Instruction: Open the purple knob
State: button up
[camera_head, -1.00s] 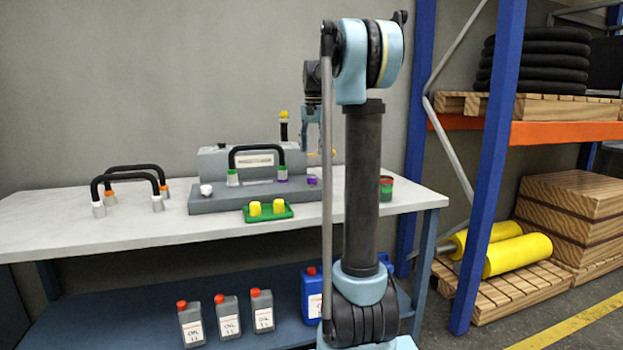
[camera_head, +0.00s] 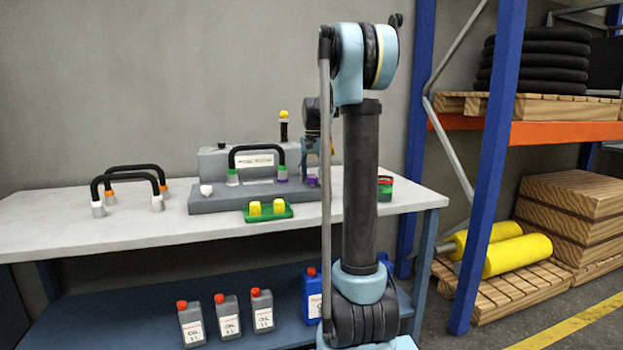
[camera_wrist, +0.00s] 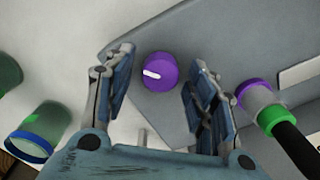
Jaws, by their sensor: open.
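The purple knob (camera_wrist: 159,71) shows in the wrist view as a round cap with a white pointer mark, on the grey base of the machine. My gripper (camera_wrist: 163,72) is open, with one finger on each side of the knob and a visible gap to both. In the head view the purple knob (camera_head: 312,181) sits at the right end of the grey base, and my gripper (camera_head: 318,172) is low at it, partly hidden by my arm. I cannot tell the exact height of the fingertips above the knob.
A black hose (camera_head: 257,149) with green and purple collars stands beside the knob. A green can (camera_head: 385,189) stands to the right on the table (camera_head: 110,230). A green tray (camera_head: 250,217) with yellow caps lies in front, and a white knob (camera_head: 206,190) is at left.

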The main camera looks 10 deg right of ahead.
jog(key=c, duration=1.1)
jog(key=shift+o, duration=0.2)
jog(key=shift+n, duration=0.3)
jog(key=n, duration=0.3)
jog(key=shift+a+n, duration=0.1)
jog(key=shift+n, duration=2)
jog(key=o, duration=1.1)
jog(key=shift+c, duration=0.2)
